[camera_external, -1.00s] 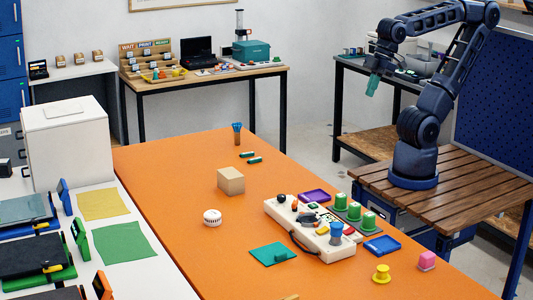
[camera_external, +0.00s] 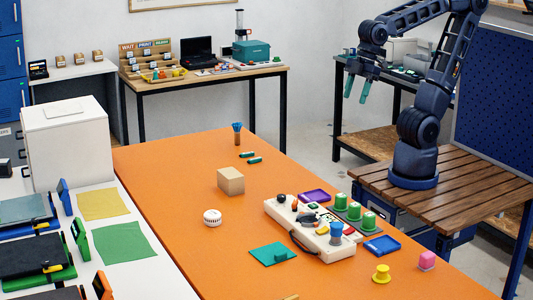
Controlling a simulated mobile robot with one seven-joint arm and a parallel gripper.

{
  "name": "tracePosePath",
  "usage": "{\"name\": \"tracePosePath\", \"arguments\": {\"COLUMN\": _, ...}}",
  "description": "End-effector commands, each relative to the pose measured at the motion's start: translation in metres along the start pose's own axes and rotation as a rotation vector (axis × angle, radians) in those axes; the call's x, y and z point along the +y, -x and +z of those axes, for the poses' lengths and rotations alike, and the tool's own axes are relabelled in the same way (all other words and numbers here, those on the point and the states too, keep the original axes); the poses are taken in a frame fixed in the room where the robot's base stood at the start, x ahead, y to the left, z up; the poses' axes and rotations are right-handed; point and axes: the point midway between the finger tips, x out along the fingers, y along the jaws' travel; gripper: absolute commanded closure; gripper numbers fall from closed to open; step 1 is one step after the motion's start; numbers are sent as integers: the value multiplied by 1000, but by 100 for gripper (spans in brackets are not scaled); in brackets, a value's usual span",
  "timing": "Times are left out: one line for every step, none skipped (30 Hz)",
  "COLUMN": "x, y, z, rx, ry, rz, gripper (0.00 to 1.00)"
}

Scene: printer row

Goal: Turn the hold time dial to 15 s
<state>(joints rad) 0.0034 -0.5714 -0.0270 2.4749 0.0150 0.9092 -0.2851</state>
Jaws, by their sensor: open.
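A white control box (camera_external: 283,214) with several knobs and coloured parts lies on the orange table. A small round white piece (camera_external: 212,217) with dark marks around its side sits on the table left of the box. I cannot tell which part is the hold time dial, and no setting is readable at this size. My gripper (camera_external: 357,91) is open and empty, its two teal fingers apart and pointing down. It is high in the air at upper right, well away from the box and the white piece.
The orange table (camera_external: 180,165) has free room at its far end. A cardboard-coloured block (camera_external: 231,181), green cylinders (camera_external: 354,211), a blue tray (camera_external: 382,245), a purple tray (camera_external: 314,196), a yellow spool (camera_external: 381,273), a pink block (camera_external: 426,260) and a teal plate (camera_external: 273,254) surround the box.

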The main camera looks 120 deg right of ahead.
Motion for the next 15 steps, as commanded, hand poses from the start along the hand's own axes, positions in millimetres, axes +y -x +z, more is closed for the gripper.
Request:
{"name": "tracePosePath", "arguments": {"x": 4, "y": -8, "z": -8, "rx": -16, "ry": 38, "rz": -7, "gripper": 50}}
{"name": "tracePosePath", "arguments": {"x": 6, "y": -12, "z": -13, "rx": -24, "ry": 64, "rz": -10, "gripper": 50}}
{"name": "tracePosePath", "arguments": {"x": 10, "y": -18, "z": -20, "rx": -33, "ry": 98, "rz": -15, "gripper": 50}}
{"name": "tracePosePath", "arguments": {"x": 12, "y": -22, "z": -24, "rx": -39, "ry": 124, "rz": -19, "gripper": 50}}
{"name": "tracePosePath", "arguments": {"x": 15, "y": -27, "z": -28, "rx": -46, "ry": 149, "rz": -23, "gripper": 50}}
{"name": "tracePosePath", "arguments": {"x": 18, "y": -33, "z": -34, "rx": -54, "ry": 183, "rz": -27, "gripper": 50}}
{"name": "tracePosePath", "arguments": {"x": 21, "y": -37, "z": -39, "rx": -60, "ry": 208, "rz": -31, "gripper": 50}}
{"name": "tracePosePath", "arguments": {"x": 23, "y": -42, "z": -43, "rx": -67, "ry": 233, "rz": -36, "gripper": 50}}
{"name": "tracePosePath", "arguments": {"x": 26, "y": -49, "z": -48, "rx": -76, "ry": 267, "rz": -42, "gripper": 50}}
{"name": "tracePosePath", "arguments": {"x": 29, "y": -54, "z": -52, "rx": -81, "ry": 292, "rz": -45, "gripper": 50}}
{"name": "tracePosePath", "arguments": {"x": 31, "y": -60, "z": -56, "rx": -87, "ry": 317, "rz": -50, "gripper": 50}}
{"name": "tracePosePath", "arguments": {"x": 35, "y": -67, "z": -62, "rx": -95, "ry": 350, "rz": -55, "gripper": 50}}
{"name": "tracePosePath", "arguments": {"x": 37, "y": -72, "z": -65, "rx": -101, "ry": 375, "rz": -60, "gripper": 50}}
{"name": "tracePosePath", "arguments": {"x": 40, "y": -78, "z": -69, "rx": -108, "ry": 400, "rz": -66, "gripper": 50}}
{"name": "tracePosePath", "arguments": {"x": 43, "y": -86, "z": -74, "rx": -116, "ry": 432, "rz": -72, "gripper": 50}}
